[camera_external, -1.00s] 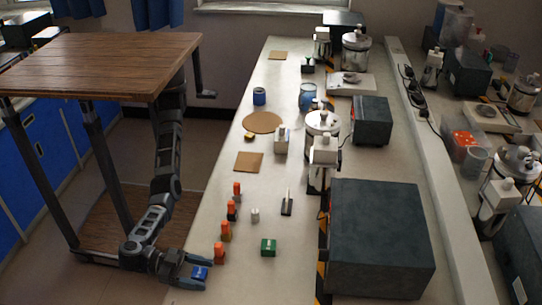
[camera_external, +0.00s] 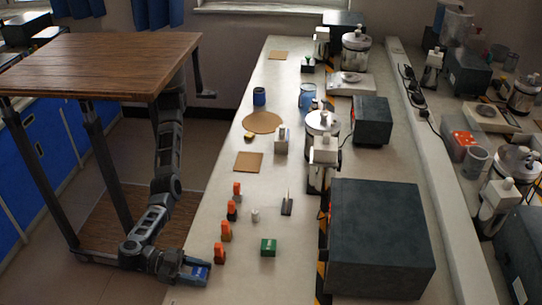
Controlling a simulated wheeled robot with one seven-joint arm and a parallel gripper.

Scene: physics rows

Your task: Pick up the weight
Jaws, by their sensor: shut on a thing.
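My gripper (camera_external: 198,273) is at the near left edge of the bench. It is shut on a small blue block (camera_external: 201,269), which sits between its fingers, partly hidden by them. I cannot tell whether the block touches the bench top or is clear of it. The pictures do not clearly show which thing is the weight. A small pale metal cylinder (camera_external: 255,215) stands on the bench farther back. Several orange-topped dark pieces stand in a slanting row, the nearest one (camera_external: 219,253) just right of my gripper.
A green box (camera_external: 268,248) lies right of the row. A dark upright piece (camera_external: 287,206) stands behind it. A large dark box (camera_external: 378,240) fills the near right of the bench. Brown mats (camera_external: 248,162) lie farther back. A wooden table (camera_external: 100,62) stands at left.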

